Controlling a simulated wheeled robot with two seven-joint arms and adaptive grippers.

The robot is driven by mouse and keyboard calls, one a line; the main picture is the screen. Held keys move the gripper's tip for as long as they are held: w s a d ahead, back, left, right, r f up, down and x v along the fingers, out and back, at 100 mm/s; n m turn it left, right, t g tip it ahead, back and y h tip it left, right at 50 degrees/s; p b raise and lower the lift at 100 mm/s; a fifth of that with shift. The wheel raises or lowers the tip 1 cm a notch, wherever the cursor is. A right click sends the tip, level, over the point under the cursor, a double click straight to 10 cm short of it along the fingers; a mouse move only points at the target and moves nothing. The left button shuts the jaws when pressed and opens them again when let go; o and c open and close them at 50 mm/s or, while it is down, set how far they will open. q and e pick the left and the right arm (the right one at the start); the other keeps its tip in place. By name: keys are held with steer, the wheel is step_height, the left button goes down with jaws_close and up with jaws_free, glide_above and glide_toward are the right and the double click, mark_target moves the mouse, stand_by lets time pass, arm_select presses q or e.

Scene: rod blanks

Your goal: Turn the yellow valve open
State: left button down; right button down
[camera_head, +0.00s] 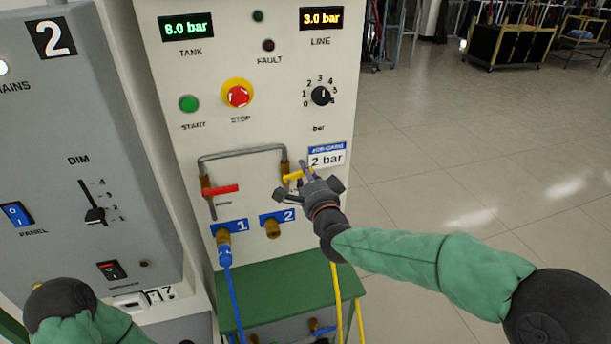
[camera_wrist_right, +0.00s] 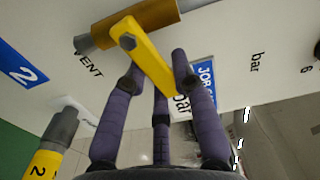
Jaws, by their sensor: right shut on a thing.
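The yellow valve handle (camera_head: 296,175) sticks out to the right from a brass valve body (camera_head: 285,168) on the pale panel, crosswise to the pipe. In the right wrist view the handle (camera_wrist_right: 150,58) runs from its bolt on the brass body (camera_wrist_right: 150,18) down between my right gripper's fingers. My right gripper (camera_head: 308,177) is shut on the handle's free end, with dark fingers (camera_wrist_right: 160,85) on both sides of it. The gripper hides part of the handle in the head view. My left gripper is out of view; only part of my left arm shows at bottom left.
A red valve handle (camera_head: 220,190) sits left on the same bent pipe (camera_head: 240,153). Below are outlet 1 with a blue hose (camera_head: 228,285) and brass outlet 2 (camera_head: 272,228). A yellow hose (camera_head: 337,295) hangs below my right gripper. A grey cabinet (camera_head: 90,130) stands left; open floor lies right.

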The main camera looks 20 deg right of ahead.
mark_target(285, 154)
steer(key=n, duration=0.1)
steer(key=r+n, duration=0.1)
steer(key=n+p, duration=0.1)
steer(key=shift+a+r+n, duration=0.2)
steer(key=shift+r+n, duration=0.05)
steer(key=shift+n, duration=0.05)
steer(key=n, duration=0.1)
steer(key=r+n+p, duration=0.1)
steer(key=n, duration=0.1)
steer(key=a+n+p, duration=0.1)
steer(key=shift+r+n, duration=0.3)
steer(key=n+p, duration=0.1)
steer(key=a+n, duration=0.1)
steer(key=n, duration=0.1)
steer(key=n+p, duration=0.1)
steer(key=shift+a+r+p, duration=0.25)
steer(key=shift+r+p, duration=0.05)
steer(key=shift+r, duration=0.1)
steer(key=shift+s+a+r+n+p, duration=0.1)
steer(key=shift+a+n+p, duration=0.25)
steer(key=shift+n, duration=0.45)
steer(key=shift+a+n+p, duration=0.2)
steer(key=shift+n+p, duration=0.2)
steer(key=shift+n, duration=0.4)
steer(key=c, duration=1)
jaws_free()
